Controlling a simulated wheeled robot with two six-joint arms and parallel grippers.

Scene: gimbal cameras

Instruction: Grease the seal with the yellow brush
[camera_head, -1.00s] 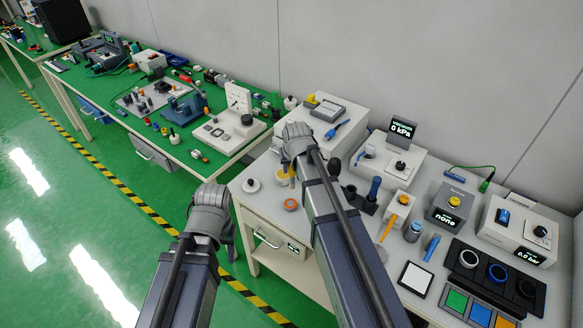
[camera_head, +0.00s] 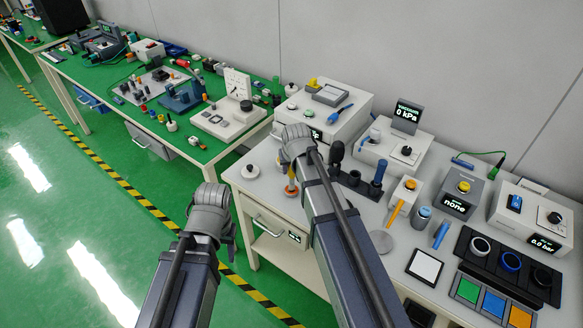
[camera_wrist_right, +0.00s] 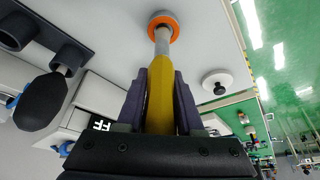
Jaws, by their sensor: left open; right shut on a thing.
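The yellow brush (camera_wrist_right: 160,108) is held between the two dark fingers of my right gripper (camera_wrist_right: 159,82); its tip points at the orange seal ring (camera_wrist_right: 162,22). The tip reaches the ring's middle in the right wrist view; I cannot tell whether it touches the rim. In the camera_head view the brush (camera_head: 291,173) stands nearly upright over the orange ring (camera_head: 290,190), under my right gripper (camera_head: 297,150). My left gripper (camera_head: 214,202) is empty and open, off the table's left edge, its fingers mostly hidden.
A white disc with a dark knob (camera_head: 249,171) lies left of the ring. A dark holder (camera_head: 360,184) with upright tools stands to the right. A white box (camera_head: 325,108) is behind. An orange-handled tool (camera_head: 395,214) lies further right. The table's front edge is close to the ring.

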